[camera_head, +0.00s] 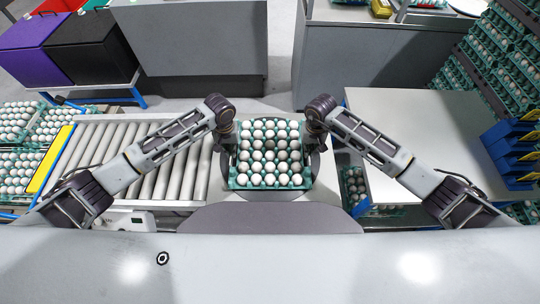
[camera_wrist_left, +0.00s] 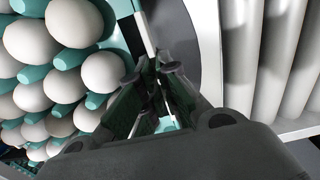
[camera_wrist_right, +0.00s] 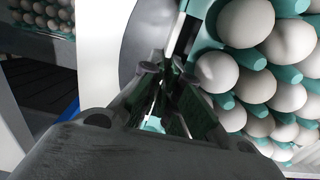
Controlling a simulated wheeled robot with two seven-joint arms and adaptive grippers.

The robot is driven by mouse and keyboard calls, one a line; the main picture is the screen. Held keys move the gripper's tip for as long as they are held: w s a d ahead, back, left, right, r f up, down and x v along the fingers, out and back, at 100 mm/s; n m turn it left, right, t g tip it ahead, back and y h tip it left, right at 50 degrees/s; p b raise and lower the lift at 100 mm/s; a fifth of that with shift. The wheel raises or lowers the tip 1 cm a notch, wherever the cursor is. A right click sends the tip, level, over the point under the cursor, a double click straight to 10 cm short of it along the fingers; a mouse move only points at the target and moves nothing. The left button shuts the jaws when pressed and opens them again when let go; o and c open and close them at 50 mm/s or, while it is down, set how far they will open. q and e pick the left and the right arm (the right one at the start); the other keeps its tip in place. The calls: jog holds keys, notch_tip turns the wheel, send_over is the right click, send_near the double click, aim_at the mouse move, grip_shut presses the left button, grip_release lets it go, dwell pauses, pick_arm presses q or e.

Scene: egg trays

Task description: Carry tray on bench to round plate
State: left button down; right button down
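A teal egg tray (camera_head: 234,183) full of white eggs is level in front of me, between my two grippers. My left gripper (camera_head: 230,146) is at its left edge, and its fingers (camera_wrist_left: 160,72) look closed on the rim. My right gripper (camera_head: 313,146) is at its right edge, with its fingers (camera_wrist_right: 160,70) likewise closed. The tray (camera_wrist_left: 130,20) also shows in the left wrist view and the tray (camera_wrist_right: 212,25) in the right. A grey round surface (camera_head: 321,172) lies under the tray. I cannot tell whether they touch. The pale bench (camera_head: 420,120) on the right is bare.
A roller conveyor (camera_head: 150,180) runs on the left, with filled egg trays (camera_head: 15,165) at its far end. Grey cabinets (camera_head: 190,45) stand behind. Stacked egg trays (camera_head: 490,50) and blue bins (camera_head: 510,150) stand at the right. More eggs (camera_head: 353,185) sit low beside the bench.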

pick_arm(q)
jog(key=c, duration=2.1)
grip_release()
pick_arm(e)
jog(key=c, duration=2.1)
grip_release()
jog(key=shift+d, duration=0.1)
pick_arm(q)
jog(key=o, duration=0.5)
jog(key=shift+c, duration=0.2)
pick_arm(e)
jog(key=o, duration=0.5)
jog(key=shift+c, duration=0.2)
pick_arm(q)
jog(key=shift+r, duration=0.1)
jog(key=shift+r, duration=3.9)
pick_arm(e)
jog(key=shift+r, duration=0.1)
notch_tip(320, 180, up, 12)
